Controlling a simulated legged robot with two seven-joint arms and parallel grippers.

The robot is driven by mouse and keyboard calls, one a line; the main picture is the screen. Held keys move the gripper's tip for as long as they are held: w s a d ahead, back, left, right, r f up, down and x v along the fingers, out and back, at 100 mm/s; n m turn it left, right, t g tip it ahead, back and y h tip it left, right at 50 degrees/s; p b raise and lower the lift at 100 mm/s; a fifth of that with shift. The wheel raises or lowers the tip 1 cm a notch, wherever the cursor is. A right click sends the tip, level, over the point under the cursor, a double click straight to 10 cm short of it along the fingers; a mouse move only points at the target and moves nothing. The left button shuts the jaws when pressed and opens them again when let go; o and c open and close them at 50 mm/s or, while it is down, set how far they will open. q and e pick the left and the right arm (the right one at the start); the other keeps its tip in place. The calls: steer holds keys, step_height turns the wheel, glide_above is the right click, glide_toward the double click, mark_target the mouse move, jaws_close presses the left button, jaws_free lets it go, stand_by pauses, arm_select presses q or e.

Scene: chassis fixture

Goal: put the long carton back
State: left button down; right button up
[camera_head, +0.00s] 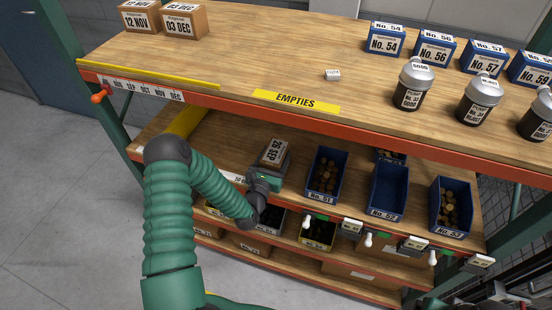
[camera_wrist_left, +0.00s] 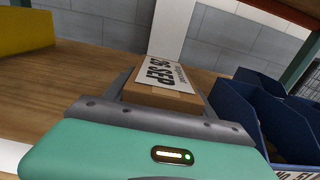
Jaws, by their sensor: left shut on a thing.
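A brown carton (camera_head: 274,152) with a white label reading 26 SEP is at the middle shelf, left of the blue bin No. 51. It also shows in the left wrist view (camera_wrist_left: 163,92), between the two grey fingers. My left gripper (camera_head: 268,172) is shut on this carton, with a finger on each side of it. The carton's underside is hidden, so I cannot tell whether it touches the shelf. Two more cartons, 12 NOV (camera_head: 141,17) and 03 DEC (camera_head: 184,22), stand on the top shelf at the back left. My right gripper is not in view.
Blue bins No. 51 (camera_head: 319,192), No. 52 (camera_head: 383,207) and No. 53 (camera_head: 438,225) stand to the right on the middle shelf (camera_head: 215,150). A yellow object (camera_head: 187,122) lies left. Above, the top shelf's orange front edge (camera_head: 300,124) overhangs. Its EMPTIES strip (camera_head: 296,101) area is mostly clear.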

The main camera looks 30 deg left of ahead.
arm_select(q)
steer(key=shift+a+f, duration=0.2)
steer(key=shift+f, duration=0.4)
steer(key=shift+s+a, duration=0.15)
steer(key=c, duration=0.8)
jaws_free()
steer(key=o, duration=0.5)
steer(key=shift+d, duration=0.25)
steer(key=shift+d+r, duration=0.1)
steer(key=shift+d, duration=0.05)
steer(key=shift+s, duration=0.15)
steer(key=b+v, duration=0.1)
steer(key=v, duration=1)
steer(key=shift+s+b, duration=0.3)
steer(key=shift+s, duration=0.05)
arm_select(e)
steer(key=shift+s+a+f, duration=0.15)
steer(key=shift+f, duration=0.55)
